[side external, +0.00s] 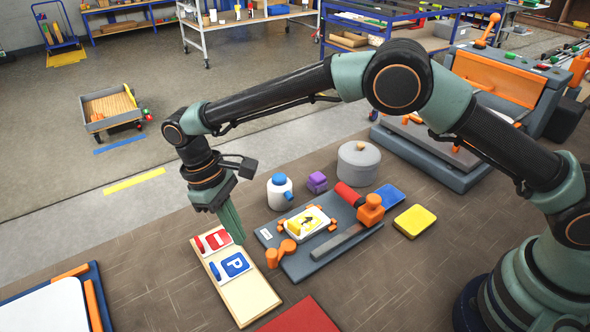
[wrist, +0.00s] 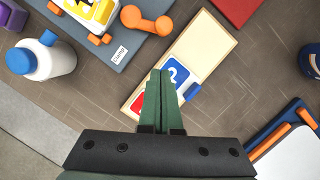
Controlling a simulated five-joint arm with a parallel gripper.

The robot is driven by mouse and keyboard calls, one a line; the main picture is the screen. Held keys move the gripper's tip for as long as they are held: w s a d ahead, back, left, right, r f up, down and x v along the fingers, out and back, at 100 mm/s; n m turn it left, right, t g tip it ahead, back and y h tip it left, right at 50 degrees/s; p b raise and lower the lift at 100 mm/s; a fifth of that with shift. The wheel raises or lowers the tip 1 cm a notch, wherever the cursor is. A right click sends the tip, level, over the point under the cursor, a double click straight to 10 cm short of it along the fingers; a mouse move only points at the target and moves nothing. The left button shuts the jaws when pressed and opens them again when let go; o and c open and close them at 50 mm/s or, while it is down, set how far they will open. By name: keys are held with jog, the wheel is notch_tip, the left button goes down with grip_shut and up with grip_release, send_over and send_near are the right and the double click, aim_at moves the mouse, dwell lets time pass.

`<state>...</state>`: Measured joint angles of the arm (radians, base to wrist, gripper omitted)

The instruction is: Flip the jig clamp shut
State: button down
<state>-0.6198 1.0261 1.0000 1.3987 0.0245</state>
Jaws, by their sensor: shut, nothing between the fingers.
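The grey jig plate (side external: 300,268) lies on the bench and holds a white, yellow and black sign (side external: 307,222) between small orange blocks. The orange jig clamp (side external: 284,251) is at the plate's near-left edge. In the wrist view the clamp (wrist: 146,20) lies beside the sign, its outer end reaching past the plate edge, near a label reading CLAMP. My gripper (side external: 239,238) is shut and empty, pointing down above the wooden sign board, left of the clamp. In the wrist view my gripper (wrist: 160,74) covers part of the board's signs.
The wooden board (side external: 248,297) carries a red and a blue sign. A white bottle (side external: 280,194), purple block (side external: 317,182) and grey round pot (side external: 358,163) stand behind the plate. An orange-knobbed piece (side external: 371,210) and a yellow pad (side external: 415,221) are at right.

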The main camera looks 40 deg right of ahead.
aim_at(269, 259)
jog(key=shift+s+d, duration=0.2)
jog(key=shift+s, duration=0.15)
jog(key=shift+s+d+f, duration=0.2)
jog(key=shift+s+d, duration=0.25)
jog(key=shift+s, duration=0.2)
jog(key=shift+s+d+f, duration=0.2)
jog(key=shift+s+d, duration=0.2)
jog(key=shift+s, duration=0.2)
jog(key=shift+s+n, duration=0.7)
jog(key=shift+n, duration=0.4)
jog(key=shift+s, duration=0.1)
jog(key=shift+s+d+n, duration=0.1)
jog(key=shift+s+n, duration=0.25)
jog(key=shift+n, duration=0.05)
jog(key=shift+s+d, duration=0.4)
jog(key=shift+s, duration=0.25)
jog(key=shift+s+d, duration=0.35)
jog(key=shift+s, duration=0.3)
jog(key=shift+s+d, duration=0.55)
jog(key=shift+d, duration=0.4)
